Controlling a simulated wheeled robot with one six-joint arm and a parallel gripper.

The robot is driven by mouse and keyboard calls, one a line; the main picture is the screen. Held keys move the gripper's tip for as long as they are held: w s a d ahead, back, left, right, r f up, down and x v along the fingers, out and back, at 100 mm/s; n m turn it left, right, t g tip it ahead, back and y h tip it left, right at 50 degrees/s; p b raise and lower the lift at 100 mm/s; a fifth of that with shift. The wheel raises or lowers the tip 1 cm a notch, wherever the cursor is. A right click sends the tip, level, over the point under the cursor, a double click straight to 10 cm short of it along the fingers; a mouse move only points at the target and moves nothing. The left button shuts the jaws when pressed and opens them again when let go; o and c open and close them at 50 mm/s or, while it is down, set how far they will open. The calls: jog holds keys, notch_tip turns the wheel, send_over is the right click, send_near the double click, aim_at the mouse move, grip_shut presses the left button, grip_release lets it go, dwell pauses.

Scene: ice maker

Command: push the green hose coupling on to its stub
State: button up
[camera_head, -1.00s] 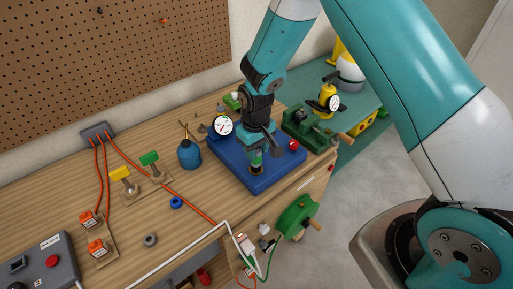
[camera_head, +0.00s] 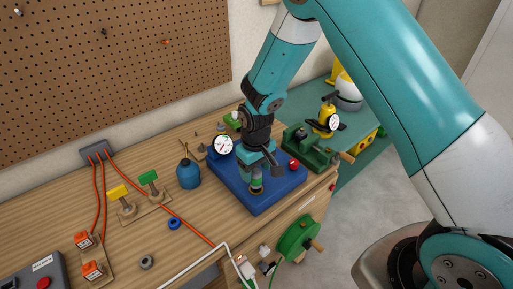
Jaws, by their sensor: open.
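The green hose coupling (camera_head: 256,182) is a small green and pale piece standing upright on the blue base (camera_head: 280,198). Its stub is mostly hidden under it, and I cannot tell how far down the coupling sits. My gripper (camera_head: 259,163) is open and points down just above the coupling. One dark finger shows to the right; the other is hard to make out. It is too small to tell whether a finger touches the coupling.
A round gauge (camera_head: 223,146) stands at the base's left back, and a red knob (camera_head: 294,164) at its right. A green vise-like fixture (camera_head: 312,148) stands to the right, a green reel (camera_head: 297,238) in front.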

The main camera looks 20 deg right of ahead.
notch_tip(320, 180, up, 16)
jog(key=b, duration=0.3)
jog(key=shift+r, duration=0.25)
jog(key=s+a+r+n+y, duration=0.1)
jog(key=s+a+r+y, duration=0.1)
jog(key=s, duration=1)
jog(key=s+a+r+n+y+b, duration=0.1)
jog(key=s+a+r+n+y, duration=0.1)
jog(key=s, duration=1)
jog(key=shift+s+a+r, duration=0.25)
jog(key=shift+s+r, duration=0.15)
jog(key=shift+r, duration=0.1)
